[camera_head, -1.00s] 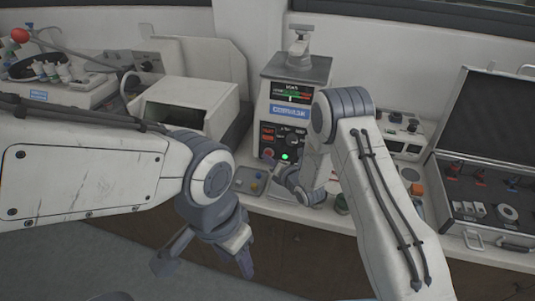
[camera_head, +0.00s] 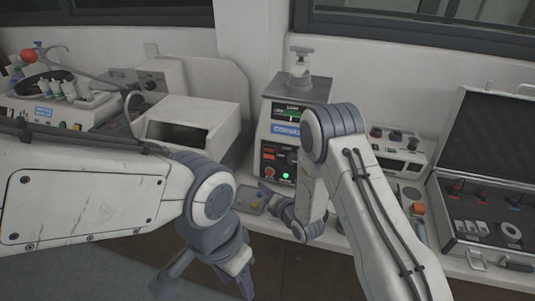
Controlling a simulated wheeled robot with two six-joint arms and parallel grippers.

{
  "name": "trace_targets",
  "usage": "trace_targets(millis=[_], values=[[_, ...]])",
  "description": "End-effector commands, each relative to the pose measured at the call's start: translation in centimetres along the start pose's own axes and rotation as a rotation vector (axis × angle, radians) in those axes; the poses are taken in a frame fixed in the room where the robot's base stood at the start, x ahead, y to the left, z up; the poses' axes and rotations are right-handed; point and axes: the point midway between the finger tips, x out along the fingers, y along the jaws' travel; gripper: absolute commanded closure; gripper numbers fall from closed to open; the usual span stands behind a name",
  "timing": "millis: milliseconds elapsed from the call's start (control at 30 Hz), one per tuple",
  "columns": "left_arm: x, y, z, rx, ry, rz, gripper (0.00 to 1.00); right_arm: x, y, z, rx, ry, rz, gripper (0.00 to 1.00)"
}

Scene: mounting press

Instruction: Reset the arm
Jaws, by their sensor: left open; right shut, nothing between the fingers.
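My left arm comes in from the left, and its gripper (camera_head: 207,284) hangs in front of the bench with its fingers spread apart and empty. My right arm rises from the lower right and bends down at its wrist. My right gripper (camera_head: 268,190) is at the bench front by the mounting press, shut with nothing seen in it; it is small and partly hidden by its own wrist. The mounting press (camera_head: 285,135) stands behind it, with a lit screen, a blue label and a glowing green button (camera_head: 285,176). My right arm covers part of its right side.
An open case (camera_head: 490,235) of tools is at the right. The floor in front is clear.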

Motion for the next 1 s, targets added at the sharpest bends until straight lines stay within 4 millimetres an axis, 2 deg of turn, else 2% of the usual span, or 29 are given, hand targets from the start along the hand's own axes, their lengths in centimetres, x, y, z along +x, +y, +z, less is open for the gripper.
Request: trace_targets(millis=[133,233,367,467,567,667,767,800,1000], values=[[0.0,0.0,0.0,0.000,0.000,0.000,0.50,0.0,0.2,0.1,0.012,0.006,-0.004,1.00],[0.0,0.0,0.0,0.000,0.000,0.000,0.50,0.0,1.4,0.4,0.088,0.037,-0.033,1.00],[0.0,0.0,0.0,0.000,0.000,0.000,0.50,-0.9,4.1,0.7,0.323,0.115,-0.146,1.00],[0.0,0.0,0.0,0.000,0.000,0.000,0.50,-3.1,6.5,0.7,0.571,0.162,-0.286,1.00],[0.0,0.0,0.0,0.000,0.000,0.000,0.50,-6.4,8.6,0.3,0.824,0.176,-0.448,1.00],[0.0,0.0,0.0,0.000,0.000,0.000,0.50,-10.7,10.5,-0.4,1.074,0.156,-0.622,1.00],[0.0,0.0,0.0,0.000,0.000,0.000,0.50,-15.9,12.2,-1.2,1.314,0.099,-0.807,1.00],[0.0,0.0,0.0,0.000,0.000,0.000,0.50,-18.2,12.7,-1.6,1.404,0.067,-0.884,1.00],[0.0,0.0,0.0,0.000,0.000,0.000,0.50,-29.5,14.5,-3.5,1.759,-0.163,-1.242,1.00]])
